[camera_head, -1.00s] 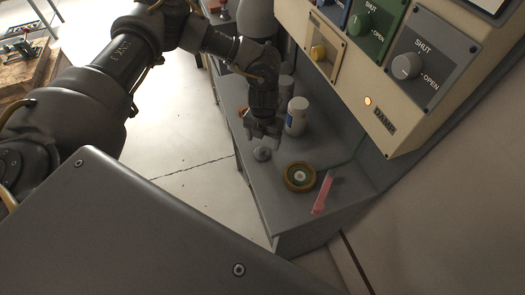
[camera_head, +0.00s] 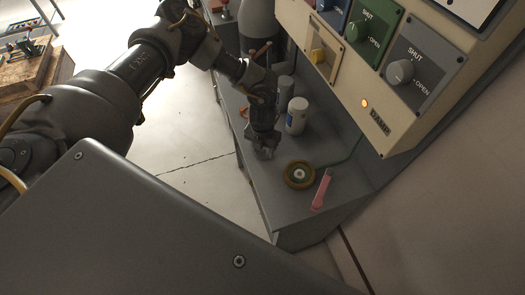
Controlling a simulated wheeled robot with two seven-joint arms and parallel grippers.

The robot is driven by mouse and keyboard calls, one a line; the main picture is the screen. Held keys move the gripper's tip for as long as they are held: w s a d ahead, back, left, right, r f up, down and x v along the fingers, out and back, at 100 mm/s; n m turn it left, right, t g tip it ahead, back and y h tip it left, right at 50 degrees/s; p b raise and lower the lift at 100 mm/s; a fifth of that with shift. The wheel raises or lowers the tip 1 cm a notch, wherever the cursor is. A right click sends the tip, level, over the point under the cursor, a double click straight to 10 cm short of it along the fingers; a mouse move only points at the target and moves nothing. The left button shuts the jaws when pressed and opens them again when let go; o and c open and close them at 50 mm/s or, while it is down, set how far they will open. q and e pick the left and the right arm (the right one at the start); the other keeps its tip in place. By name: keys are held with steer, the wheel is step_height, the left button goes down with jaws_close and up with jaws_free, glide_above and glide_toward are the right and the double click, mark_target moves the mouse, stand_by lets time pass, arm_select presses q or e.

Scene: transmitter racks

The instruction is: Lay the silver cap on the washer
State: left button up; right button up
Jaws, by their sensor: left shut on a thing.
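My left gripper (camera_head: 264,153) is low over the grey bench top, shut on the silver cap (camera_head: 264,155). The fingers hide most of the cap, and I cannot tell whether it still touches the bench. To its right lies a round brown-rimmed piece (camera_head: 287,181) with a green inside. A small pale ring, apparently the washer (camera_head: 300,174), shows in its middle, with nothing on it. The held cap is apart from it. My right gripper is not in view.
A white bottle (camera_head: 297,117) stands behind the gripper, close to its right. A pink strip (camera_head: 321,190) lies right of the round piece. The beige control panel (camera_head: 385,90) overhangs the bench at the right. The bench's (camera_head: 268,196) front part is clear.

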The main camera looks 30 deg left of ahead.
arm_select(q)
steer(key=shift+c, duration=1.4)
steer(key=shift+w+r+b, duration=0.1)
steer(key=shift+r+b, duration=0.4)
steer(key=shift+b, duration=0.05)
steer(key=s+d+r+b, duration=0.5)
steer(key=s+d+r, duration=0.1)
steer(key=s+r, duration=0.6)
steer(key=shift+s, duration=0.4)
steer(key=shift+d, duration=0.15)
